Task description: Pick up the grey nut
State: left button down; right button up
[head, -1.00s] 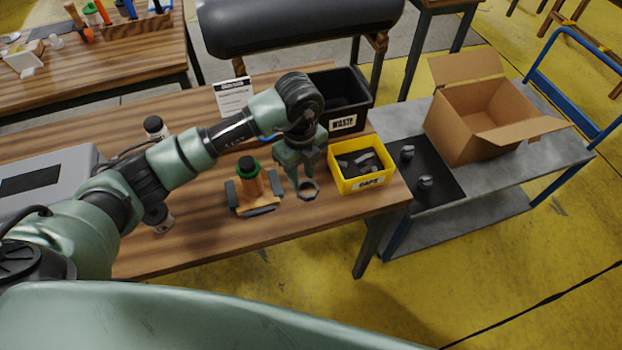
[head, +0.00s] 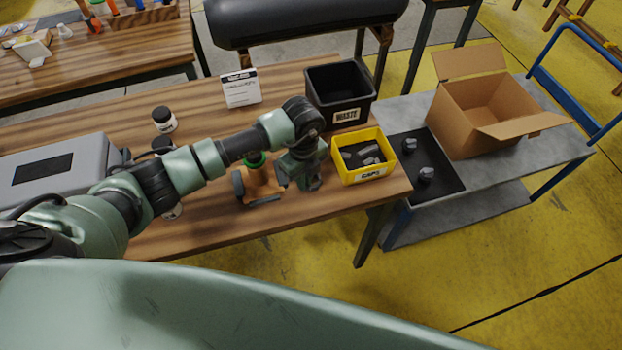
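My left gripper (head: 308,186) is lowered to the wooden table (head: 215,230), just right of a wooden stand and in front of the yellow bin. It points down, and its fingertips are small and dark here. I cannot tell whether they are open or shut. The grey nut does not show; the gripper covers the spot where it lay. I cannot tell whether it is between the fingers. My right gripper is not in view.
The wooden stand (head: 262,184) with a green-collared piece is close beside the gripper. A yellow caps bin (head: 362,178) and a black waste bin (head: 340,85) stand behind and right. A grey case (head: 60,168) lies left. The table's front strip is clear.

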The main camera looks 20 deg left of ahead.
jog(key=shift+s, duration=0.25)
pick_arm(q)
jog(key=shift+r, duration=0.1)
